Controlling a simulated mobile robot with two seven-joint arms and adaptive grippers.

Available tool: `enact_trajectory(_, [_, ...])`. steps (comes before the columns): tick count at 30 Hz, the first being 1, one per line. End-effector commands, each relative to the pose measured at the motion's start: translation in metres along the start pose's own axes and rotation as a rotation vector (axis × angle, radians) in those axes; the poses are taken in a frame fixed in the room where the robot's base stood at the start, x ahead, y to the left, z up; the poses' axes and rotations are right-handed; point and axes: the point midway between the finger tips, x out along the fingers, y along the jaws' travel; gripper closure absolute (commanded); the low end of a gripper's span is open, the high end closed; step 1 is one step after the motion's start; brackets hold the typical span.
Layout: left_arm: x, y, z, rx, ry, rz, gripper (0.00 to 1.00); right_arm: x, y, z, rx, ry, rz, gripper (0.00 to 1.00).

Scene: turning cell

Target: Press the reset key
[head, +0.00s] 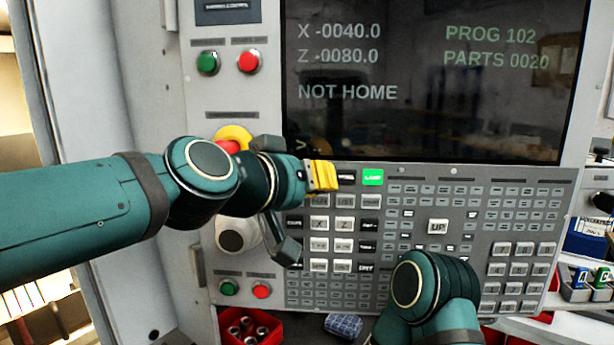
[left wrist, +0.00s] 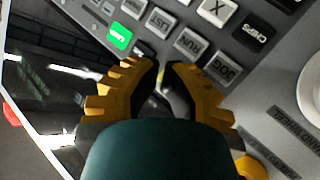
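The control keypad (head: 430,190) faces me below a dark screen. My left gripper (head: 327,176) is in front of its upper left part, by the top row of large keys. Its yellow fingers are drawn close together, with only a thin gap between the tips in the left wrist view (left wrist: 165,68), and hold nothing that I can see. A green lit key (head: 373,177) is just right of the fingertips, and it also shows in the left wrist view (left wrist: 119,37). I cannot read a reset label; keys behind the fingers are hidden. Contact cannot be told. My right gripper is not in view.
The screen (head: 430,120) reads NOT HOME. Green (head: 208,62) and red (head: 249,61) buttons are at the upper left. A red-and-yellow button (head: 232,136) is partly behind my left arm. A red bin (head: 235,335) stands below the panel. My right arm covers some lower keys.

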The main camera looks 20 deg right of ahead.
Motion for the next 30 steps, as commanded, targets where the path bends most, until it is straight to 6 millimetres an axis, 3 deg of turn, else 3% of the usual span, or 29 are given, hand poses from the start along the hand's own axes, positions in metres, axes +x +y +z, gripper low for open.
enact_trajectory(30, [-0.0024, 0.0011, 0.0011, 0.001, 0.0, 0.0, 1.0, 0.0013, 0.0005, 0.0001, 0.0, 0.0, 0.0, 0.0])
